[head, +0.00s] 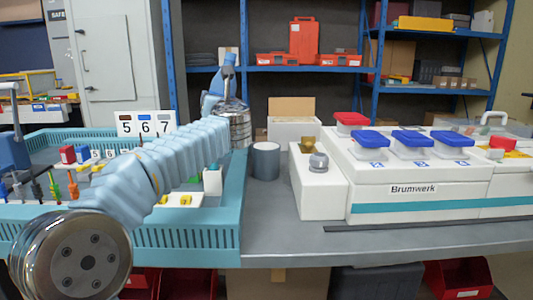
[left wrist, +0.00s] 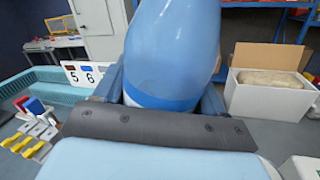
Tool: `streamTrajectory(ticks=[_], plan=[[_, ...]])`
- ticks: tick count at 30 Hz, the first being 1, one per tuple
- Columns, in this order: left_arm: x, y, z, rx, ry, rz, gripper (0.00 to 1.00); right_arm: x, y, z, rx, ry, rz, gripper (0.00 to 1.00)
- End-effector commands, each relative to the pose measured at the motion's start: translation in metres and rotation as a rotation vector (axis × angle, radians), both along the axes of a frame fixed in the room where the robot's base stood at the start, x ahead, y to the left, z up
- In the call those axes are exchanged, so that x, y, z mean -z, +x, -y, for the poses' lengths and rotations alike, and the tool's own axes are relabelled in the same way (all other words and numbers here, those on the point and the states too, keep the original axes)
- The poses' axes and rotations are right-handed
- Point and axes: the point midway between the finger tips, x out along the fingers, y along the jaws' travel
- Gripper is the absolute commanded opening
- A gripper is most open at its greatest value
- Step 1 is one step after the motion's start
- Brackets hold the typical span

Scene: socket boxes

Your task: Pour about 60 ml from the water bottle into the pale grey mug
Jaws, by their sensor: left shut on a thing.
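My left gripper (left wrist: 163,88) is shut on the water bottle (left wrist: 172,45), a translucent light-blue body with a darker blue band, between its fingers. In the head view my left arm reaches over the teal tray and mostly hides this gripper (head: 217,90) beyond the shiny wrist. The bottle's mouth and water level do not show clearly. My right gripper is not in view.
A teal tray (head: 242,205) with sockets and tools fills the left, with number cards 5, 6, 7 (head: 147,123) behind. A white Brumwerk case (head: 415,205) with blue-lidded boxes stands right. An open carton (head: 291,107) is behind. The bench front (head: 285,240) is clear.

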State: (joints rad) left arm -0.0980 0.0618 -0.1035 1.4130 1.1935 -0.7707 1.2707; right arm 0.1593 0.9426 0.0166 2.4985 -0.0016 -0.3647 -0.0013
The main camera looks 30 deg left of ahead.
Motion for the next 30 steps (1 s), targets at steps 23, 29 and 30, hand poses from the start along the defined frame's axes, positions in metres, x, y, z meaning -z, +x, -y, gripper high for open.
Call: streamTrajectory(ticks=[23, 29, 30], plan=[[0.0052, 0.0058, 0.0104, 0.006, -0.241, 0.131, 0.22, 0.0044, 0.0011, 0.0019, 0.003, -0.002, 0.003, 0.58], [0.0052, 0.0058, 0.0104, 0.006, -0.241, 0.131, 0.22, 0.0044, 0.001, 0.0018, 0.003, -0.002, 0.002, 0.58], [0.0052, 0.0058, 0.0104, 0.006, -0.241, 0.131, 0.22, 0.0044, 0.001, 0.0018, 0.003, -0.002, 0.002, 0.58]])
